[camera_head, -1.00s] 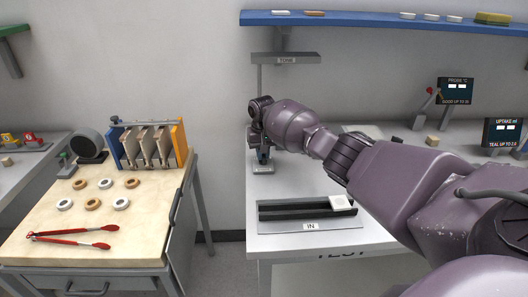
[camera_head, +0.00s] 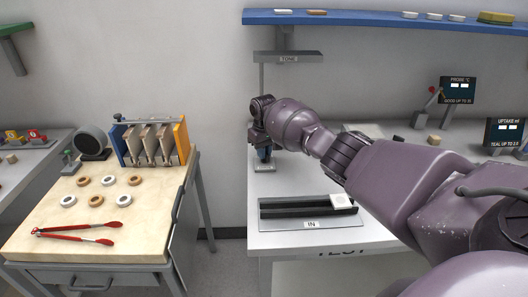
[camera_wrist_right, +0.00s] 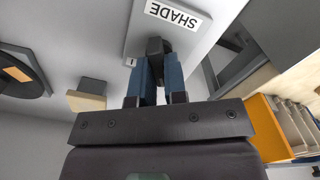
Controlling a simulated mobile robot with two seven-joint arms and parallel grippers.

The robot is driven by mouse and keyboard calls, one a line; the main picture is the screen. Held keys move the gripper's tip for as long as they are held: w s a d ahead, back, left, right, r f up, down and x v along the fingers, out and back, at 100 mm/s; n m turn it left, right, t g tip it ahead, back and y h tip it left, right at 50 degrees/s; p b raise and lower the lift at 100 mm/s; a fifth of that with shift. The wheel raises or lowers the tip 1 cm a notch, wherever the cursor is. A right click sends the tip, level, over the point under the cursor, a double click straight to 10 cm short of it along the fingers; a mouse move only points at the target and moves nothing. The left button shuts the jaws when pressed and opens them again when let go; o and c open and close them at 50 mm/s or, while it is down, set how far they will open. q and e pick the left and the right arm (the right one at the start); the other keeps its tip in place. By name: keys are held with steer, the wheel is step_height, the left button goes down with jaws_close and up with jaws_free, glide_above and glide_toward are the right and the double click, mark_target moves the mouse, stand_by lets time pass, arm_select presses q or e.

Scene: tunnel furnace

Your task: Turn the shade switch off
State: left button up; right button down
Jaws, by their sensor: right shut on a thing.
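The shade switch shows in the right wrist view as a dark lever (camera_wrist_right: 155,47) on a grey plate with a white SHADE label (camera_wrist_right: 178,15). My right gripper (camera_wrist_right: 158,72) has its two blue fingers close together on the lever. In the head view the right gripper (camera_head: 263,152) points down at the back left of the test table, and the switch is largely hidden behind it. Which way the lever is set cannot be told clearly. My left gripper is not in view.
The test table (camera_head: 290,238) carries a black IN tray (camera_head: 295,211) with a white block. A wooden table (camera_head: 45,225) with rings and red tongs stands left, across a floor gap.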

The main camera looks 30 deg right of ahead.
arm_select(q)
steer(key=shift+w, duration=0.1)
arm_select(e)
steer(key=c, duration=1.2)
jaws_free()
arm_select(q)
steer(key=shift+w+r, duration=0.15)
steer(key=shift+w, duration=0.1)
arm_select(e)
steer(key=shift+o, duration=0.2)
arm_select(q)
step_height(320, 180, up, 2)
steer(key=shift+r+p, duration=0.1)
steer(key=shift+p, duration=0.9)
arm_select(e)
step_height(320, 180, up, 11)
steer(key=shift+f, duration=0.1)
